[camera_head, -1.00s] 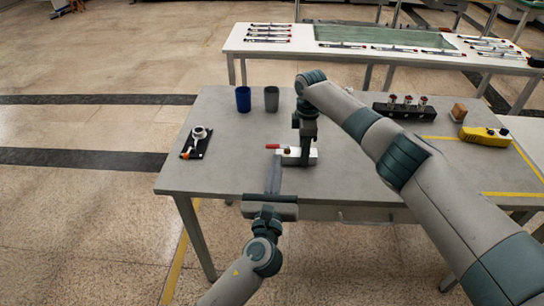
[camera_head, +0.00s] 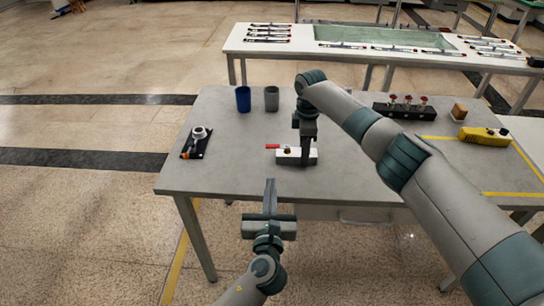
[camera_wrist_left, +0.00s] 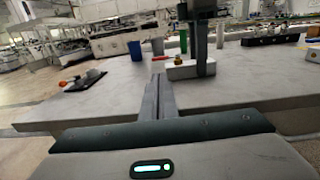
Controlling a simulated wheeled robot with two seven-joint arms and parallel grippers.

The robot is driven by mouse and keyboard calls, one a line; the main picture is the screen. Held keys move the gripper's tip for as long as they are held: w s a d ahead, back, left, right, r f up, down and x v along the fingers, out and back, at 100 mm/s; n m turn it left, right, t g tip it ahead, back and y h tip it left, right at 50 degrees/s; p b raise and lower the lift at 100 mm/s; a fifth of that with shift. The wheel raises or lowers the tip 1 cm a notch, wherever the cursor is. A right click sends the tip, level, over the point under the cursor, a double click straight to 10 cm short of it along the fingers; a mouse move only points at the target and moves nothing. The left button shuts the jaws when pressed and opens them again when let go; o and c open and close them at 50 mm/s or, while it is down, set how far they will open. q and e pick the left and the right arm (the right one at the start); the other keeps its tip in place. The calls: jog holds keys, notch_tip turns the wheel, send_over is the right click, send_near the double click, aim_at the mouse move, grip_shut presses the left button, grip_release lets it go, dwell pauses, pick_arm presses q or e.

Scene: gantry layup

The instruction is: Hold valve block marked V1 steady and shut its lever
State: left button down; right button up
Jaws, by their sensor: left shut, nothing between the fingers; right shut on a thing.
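A white valve block (camera_head: 293,160) on a dark base lies on the grey table (camera_head: 225,150). Its red lever (camera_head: 272,147) points left, roughly along the block's length. No V1 mark is legible. My right gripper (camera_head: 307,158) comes down from above and is shut on the block's right part. My left gripper (camera_head: 270,182) is shut and empty, over the table's front edge, apart from the block and lever. In the left wrist view its closed fingers (camera_wrist_left: 158,82) point towards the block (camera_wrist_left: 184,70) and red lever (camera_wrist_left: 161,58).
A blue cup (camera_head: 243,99) and a grey cup (camera_head: 271,99) stand behind the block. A dark tray with a white round part (camera_head: 198,132) lies left. A black block with red knobs (camera_head: 404,109), a brown block (camera_head: 458,112) and a yellow device (camera_head: 484,135) are at right.

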aim_at(272, 148)
pick_arm(q)
jog(key=w, duration=1.2)
jog(key=shift+w+d, duration=0.1)
jog(key=shift+w, duration=0.1)
